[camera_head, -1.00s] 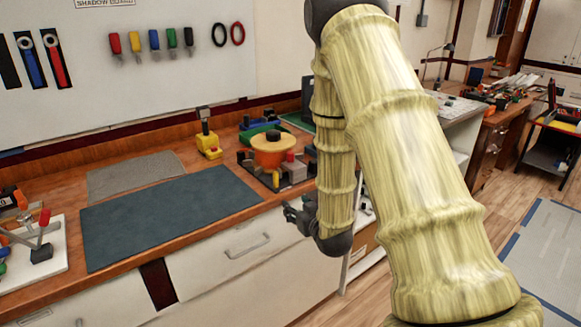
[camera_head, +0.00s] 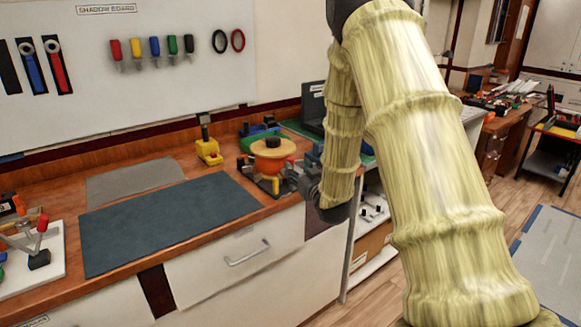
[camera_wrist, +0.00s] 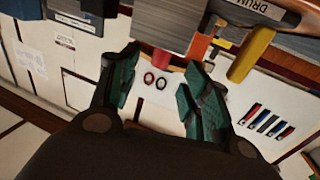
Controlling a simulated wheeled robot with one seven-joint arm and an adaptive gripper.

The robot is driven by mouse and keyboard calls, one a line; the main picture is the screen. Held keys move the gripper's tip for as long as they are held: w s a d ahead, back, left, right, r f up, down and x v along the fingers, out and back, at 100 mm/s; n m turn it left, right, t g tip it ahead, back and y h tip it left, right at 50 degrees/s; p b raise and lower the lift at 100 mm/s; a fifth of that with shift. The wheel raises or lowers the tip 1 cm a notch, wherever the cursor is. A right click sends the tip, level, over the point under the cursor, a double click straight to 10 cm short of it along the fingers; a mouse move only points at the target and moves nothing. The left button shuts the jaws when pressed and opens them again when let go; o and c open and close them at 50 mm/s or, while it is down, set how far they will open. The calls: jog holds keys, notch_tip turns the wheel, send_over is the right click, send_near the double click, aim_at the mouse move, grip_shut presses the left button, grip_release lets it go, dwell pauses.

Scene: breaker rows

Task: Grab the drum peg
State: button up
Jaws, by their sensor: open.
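In the head view an orange drum (camera_head: 270,163) with a yellow disc and black knob on top stands on a dark base at the bench's right end. In the wrist view, which is turned over, a tilted plate reads "DRUM" (camera_wrist: 250,6). Near it are a grey block (camera_wrist: 165,20) with a red end and a yellow peg (camera_wrist: 252,55). I cannot tell for sure which piece is the drum peg. My gripper (camera_wrist: 160,88) is open and empty, with the grey block just beyond its fingers. In the head view my gripper (camera_head: 309,183) is by the bench's front edge, right of the drum, partly hidden.
A dark mat (camera_head: 165,220) and a grey mat (camera_head: 135,180) lie on the bench. A yellow block with an upright black handle (camera_head: 208,148) and a green and blue item (camera_head: 262,132) stand near the drum. A white board with a red-tipped lever (camera_head: 38,245) is at left.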

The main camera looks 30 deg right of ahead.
aim_at(292, 161)
jog(key=shift+w+d+r+p, duration=0.1)
jog(key=shift+w+d+p, duration=0.1)
jog(key=shift+w, duration=1)
jog(key=shift+w+d+r+p, duration=0.1)
jog(key=shift+w+d+p, duration=0.1)
jog(key=shift+w, duration=0.95)
grip_shut()
